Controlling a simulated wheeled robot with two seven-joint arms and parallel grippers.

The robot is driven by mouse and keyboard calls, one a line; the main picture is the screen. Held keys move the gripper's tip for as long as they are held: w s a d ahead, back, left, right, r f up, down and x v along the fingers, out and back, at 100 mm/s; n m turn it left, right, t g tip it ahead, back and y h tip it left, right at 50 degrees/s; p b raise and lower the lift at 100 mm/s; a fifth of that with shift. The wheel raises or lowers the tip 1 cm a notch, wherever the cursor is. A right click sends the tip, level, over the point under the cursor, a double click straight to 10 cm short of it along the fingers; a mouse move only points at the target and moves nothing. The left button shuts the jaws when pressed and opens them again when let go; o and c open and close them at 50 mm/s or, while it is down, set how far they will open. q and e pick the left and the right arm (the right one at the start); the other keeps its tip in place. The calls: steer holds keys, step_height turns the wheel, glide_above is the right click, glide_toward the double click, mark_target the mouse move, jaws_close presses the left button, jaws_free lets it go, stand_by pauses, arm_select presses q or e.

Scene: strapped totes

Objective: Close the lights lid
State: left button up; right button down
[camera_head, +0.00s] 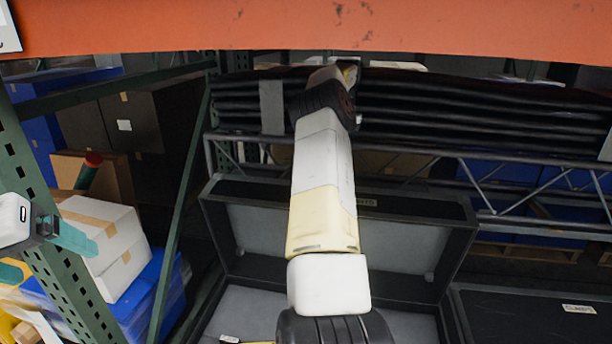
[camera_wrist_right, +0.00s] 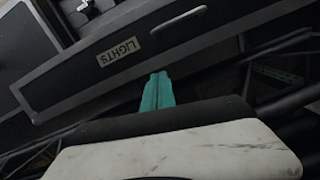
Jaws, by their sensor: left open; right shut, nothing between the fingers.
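The lights case stands open below the shelf beam. Its black lid (camera_head: 268,228), with a grey lining, is raised, and my right arm crosses in front of it. A label on the lid's top edge is partly hidden in the head view. In the right wrist view a "LIGHTS" label (camera_wrist_right: 118,52) shows on the dark lid (camera_wrist_right: 75,82). My right gripper (camera_wrist_right: 157,78) is shut and empty, its teal fingertips close to the lid's edge; contact cannot be told. It is hidden in the head view. My left gripper (camera_head: 72,240) is open and empty at the left, away from the case.
A closed black case (camera_head: 530,318) with a label sits to the right. An orange beam (camera_head: 300,30) crosses the top, and a green rack post (camera_head: 45,215) stands at left. Long black bundles (camera_head: 450,105) lie on a metal truss behind the lid. White cartons (camera_head: 105,240) are at left.

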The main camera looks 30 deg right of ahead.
steer(key=f, duration=1)
steer(key=shift+a, duration=0.3)
steer(key=shift+s+a+f, duration=0.1)
steer(key=shift+s+a, duration=0.45)
steer(key=shift+a, duration=0.25)
steer(key=shift+s+a+f, duration=0.2)
steer(key=shift+s+a, duration=0.45)
steer(key=shift+a, duration=0.1)
